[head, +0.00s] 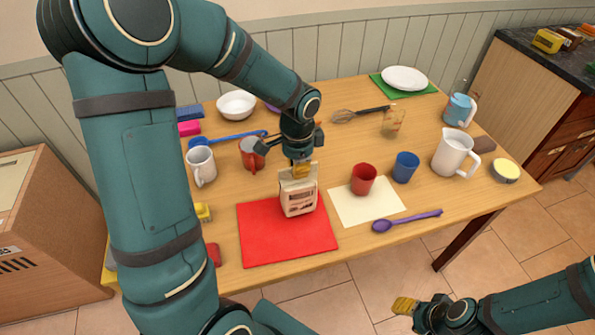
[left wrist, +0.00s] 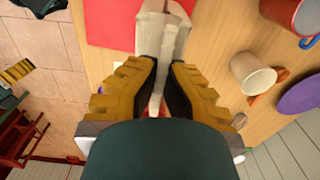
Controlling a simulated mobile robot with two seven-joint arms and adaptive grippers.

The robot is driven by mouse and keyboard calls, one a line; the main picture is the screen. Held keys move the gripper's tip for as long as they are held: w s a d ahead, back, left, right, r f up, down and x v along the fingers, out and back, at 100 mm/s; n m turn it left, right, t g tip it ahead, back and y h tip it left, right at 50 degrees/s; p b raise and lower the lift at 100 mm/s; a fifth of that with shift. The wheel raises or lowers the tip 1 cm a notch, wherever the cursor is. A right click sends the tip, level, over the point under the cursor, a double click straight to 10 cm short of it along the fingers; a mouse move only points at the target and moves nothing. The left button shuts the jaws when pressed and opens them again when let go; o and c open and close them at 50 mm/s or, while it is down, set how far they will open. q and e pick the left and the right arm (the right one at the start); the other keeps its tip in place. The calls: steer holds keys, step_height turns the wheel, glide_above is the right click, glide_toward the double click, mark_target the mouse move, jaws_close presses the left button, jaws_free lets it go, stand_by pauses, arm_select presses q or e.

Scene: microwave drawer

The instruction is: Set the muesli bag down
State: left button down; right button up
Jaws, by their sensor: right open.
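The muesli bag (head: 299,199) is a cream-white bag with a printed front. It is upright over the upper right part of the red mat (head: 270,243); its base looks at the mat, but I cannot tell whether it bears its weight. My left gripper (head: 300,170) points down from above, its yellow fingers shut on the bag's top. In the left wrist view the bag (left wrist: 163,30) shows beyond the fingers (left wrist: 160,75), its top edge between them. My right gripper (head: 408,307) is open and empty, off the table at the front right.
A cream sheet (head: 376,212) with a red cup (head: 363,179) lies right of the mat. A purple spoon (head: 407,221) lies at the front edge. A red mug (head: 252,154) and white mug (head: 202,166) stand behind the mat. A blue cup (head: 405,167) and white pitcher (head: 452,152) stand further right.

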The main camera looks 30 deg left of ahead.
arm_select(q)
steer(key=shift+f, duration=0.6)
steer(key=c, duration=1.1)
jaws_free()
steer(key=shift+c, duration=0.2)
step_height(320, 180, up, 12)
steer(key=p, duration=0.2)
steer(key=shift+p, duration=0.4)
